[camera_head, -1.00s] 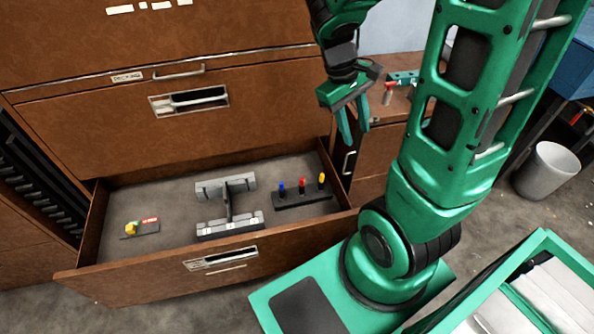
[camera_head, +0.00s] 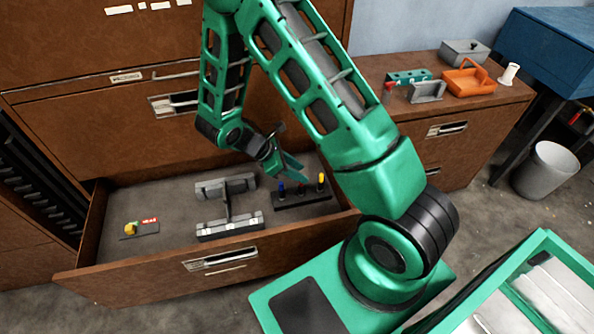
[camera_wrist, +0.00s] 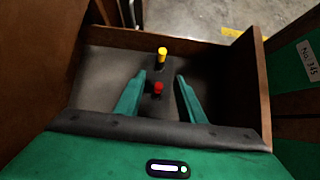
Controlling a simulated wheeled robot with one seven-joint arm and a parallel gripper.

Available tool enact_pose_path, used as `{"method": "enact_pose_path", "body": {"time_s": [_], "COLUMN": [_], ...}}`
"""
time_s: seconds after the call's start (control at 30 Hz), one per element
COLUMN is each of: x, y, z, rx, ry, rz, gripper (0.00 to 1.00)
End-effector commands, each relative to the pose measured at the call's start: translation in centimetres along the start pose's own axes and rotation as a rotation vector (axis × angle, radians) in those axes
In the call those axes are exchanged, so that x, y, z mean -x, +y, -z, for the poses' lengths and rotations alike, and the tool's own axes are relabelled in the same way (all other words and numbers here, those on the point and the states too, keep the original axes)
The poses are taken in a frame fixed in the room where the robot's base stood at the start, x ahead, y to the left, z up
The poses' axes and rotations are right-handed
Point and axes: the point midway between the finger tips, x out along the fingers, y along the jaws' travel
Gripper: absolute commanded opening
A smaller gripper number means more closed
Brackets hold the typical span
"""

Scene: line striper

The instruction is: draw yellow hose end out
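The yellow hose end (camera_head: 321,178) stands upright at the right end of a dark rack (camera_head: 301,202) in the open drawer. It also shows in the wrist view (camera_wrist: 162,55), beyond the fingertips. The red hose end (camera_wrist: 158,88) stands nearer, between my fingers in that view; in the head view it is mostly hidden behind my gripper. The blue hose end (camera_head: 281,188) stands at the rack's left end. My gripper (camera_head: 292,168) is open and empty, above the rack; the wrist view shows its two fingers (camera_wrist: 160,78) spread apart.
The drawer (camera_head: 92,220) also holds a grey H-shaped divider (camera_head: 228,225) and a small plate with a yellow piece (camera_head: 131,228). Drawer walls stand close around the rack.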

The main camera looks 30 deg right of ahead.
Motion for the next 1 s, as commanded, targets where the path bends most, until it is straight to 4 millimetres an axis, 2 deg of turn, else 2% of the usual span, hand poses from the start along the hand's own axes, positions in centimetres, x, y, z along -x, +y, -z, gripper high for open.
{"method": "enact_pose_path", "body": {"time_s": [0.27, 1.0], "x": [-1.7, -8.9], "y": [0.0, -0.1], "z": [0.2, 0.1], "rx": [0.009, 0.007], "ry": [-0.003, -0.003], "rz": [0.0, 0.0], "gripper": [0.36, 0.36]}}
